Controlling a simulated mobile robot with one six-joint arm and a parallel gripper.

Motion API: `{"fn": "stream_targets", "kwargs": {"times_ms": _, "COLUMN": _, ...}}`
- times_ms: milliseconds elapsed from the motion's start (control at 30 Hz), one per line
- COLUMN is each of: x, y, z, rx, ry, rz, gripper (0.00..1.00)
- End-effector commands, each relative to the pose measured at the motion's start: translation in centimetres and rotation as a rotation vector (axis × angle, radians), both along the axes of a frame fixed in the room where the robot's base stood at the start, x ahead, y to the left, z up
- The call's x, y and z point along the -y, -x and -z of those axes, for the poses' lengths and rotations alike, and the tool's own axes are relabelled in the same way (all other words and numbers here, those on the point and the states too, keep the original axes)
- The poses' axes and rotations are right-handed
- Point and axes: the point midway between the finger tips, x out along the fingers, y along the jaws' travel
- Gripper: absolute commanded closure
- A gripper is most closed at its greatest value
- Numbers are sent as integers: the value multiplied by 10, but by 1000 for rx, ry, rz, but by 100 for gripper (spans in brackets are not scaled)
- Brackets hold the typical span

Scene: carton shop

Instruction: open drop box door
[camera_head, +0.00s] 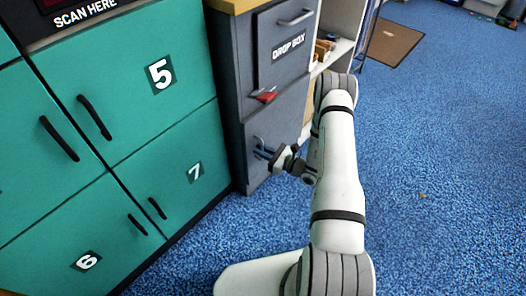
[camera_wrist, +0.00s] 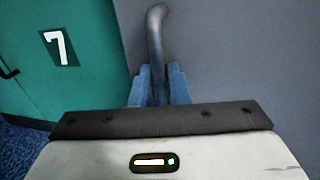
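The drop box is a grey cabinet with a wooden top. My gripper (camera_head: 264,152) is at this lower handle. In the wrist view the handle (camera_wrist: 156,45) runs down between my two blue fingers (camera_wrist: 158,88), which lie close against it on both sides. The handle's lower end is hidden behind my gripper body.
Green lockers stand to the left, with locker 7 (camera_head: 193,172) nearest the drop box. A red item (camera_head: 265,96) sits on the cabinet front between the panels. A white shelf (camera_head: 335,50) stands behind the cabinet. The blue carpet (camera_head: 440,170) to the right is largely clear.

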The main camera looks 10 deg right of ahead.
Motion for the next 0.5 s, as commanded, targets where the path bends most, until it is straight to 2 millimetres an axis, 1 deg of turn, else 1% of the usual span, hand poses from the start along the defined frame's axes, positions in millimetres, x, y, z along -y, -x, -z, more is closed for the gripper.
{"fn": "stream_targets", "kwargs": {"times_ms": 133, "x": 0, "y": 0, "z": 0, "rx": 0, "ry": 0, "rz": 0, "gripper": 86}}
{"fn": "stream_targets", "kwargs": {"times_ms": 300, "x": 1, "y": 0, "z": 0, "rx": 0, "ry": 0, "rz": 0, "gripper": 100}}
{"fn": "stream_targets", "kwargs": {"times_ms": 500, "x": 1, "y": 0, "z": 0, "rx": 0, "ry": 0, "rz": 0, "gripper": 100}}
